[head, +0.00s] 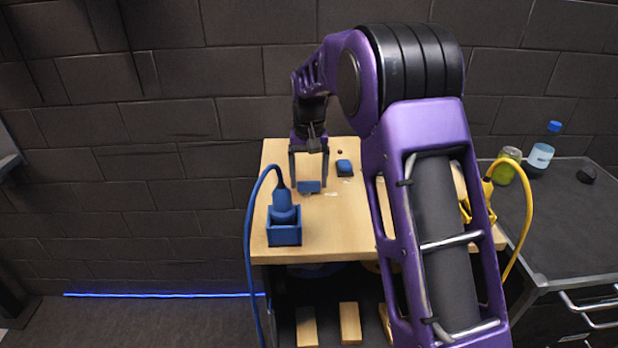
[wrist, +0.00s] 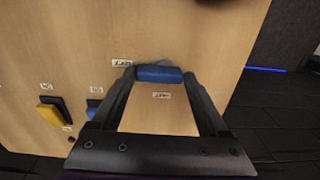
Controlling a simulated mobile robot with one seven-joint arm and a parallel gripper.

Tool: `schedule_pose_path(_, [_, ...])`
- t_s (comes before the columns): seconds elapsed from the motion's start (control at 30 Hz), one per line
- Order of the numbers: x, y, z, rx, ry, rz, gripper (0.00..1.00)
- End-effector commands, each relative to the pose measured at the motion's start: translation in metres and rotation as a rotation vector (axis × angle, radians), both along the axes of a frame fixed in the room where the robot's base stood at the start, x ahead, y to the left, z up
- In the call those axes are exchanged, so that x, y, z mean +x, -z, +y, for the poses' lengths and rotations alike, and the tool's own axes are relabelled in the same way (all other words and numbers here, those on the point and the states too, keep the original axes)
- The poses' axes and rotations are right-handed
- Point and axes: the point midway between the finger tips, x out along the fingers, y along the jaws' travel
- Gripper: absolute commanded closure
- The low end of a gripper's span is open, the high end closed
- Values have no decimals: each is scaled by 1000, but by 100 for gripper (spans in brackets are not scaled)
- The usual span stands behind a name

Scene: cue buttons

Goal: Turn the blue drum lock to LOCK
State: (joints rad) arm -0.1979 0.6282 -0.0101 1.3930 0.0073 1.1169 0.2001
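The blue drum lock (head: 309,187) is on the wooden table top. In the wrist view its blue bar (wrist: 160,74) lies crosswise, with a small white label (wrist: 121,62) at its upper left and another (wrist: 161,95) below it. The print on both is too small to read. My gripper (head: 309,180) points down over the lock, fingers wide apart. In the wrist view the fingertips (wrist: 159,75) stand at the bar's two ends; I cannot tell whether they touch it.
A second blue piece (head: 344,168) sits right of the lock. A blue plug in a box (head: 284,234) with a cable stands at the front left. A yellow plug (head: 487,190) is at the right, partly behind my arm. A yellow piece (wrist: 50,115) shows in the wrist view.

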Motion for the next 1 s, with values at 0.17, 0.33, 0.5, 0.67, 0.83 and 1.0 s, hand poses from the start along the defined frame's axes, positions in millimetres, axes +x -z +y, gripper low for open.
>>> schedule_pose_path(0.17, [0,0,0,0,-1,1,0])
schedule_pose_path(0.33, [-1,0,0,-1,-2,2,0])
schedule_pose_path(0.5, [0,-14,0,-1,-2,0,0])
schedule_pose_path(0.67, [0,-46,0,0,-2,-3,0])
schedule_pose_path(0.83, [0,-89,0,0,-2,-3,0])
schedule_pose_path(1.0, [0,-129,0,0,-1,-3,0])
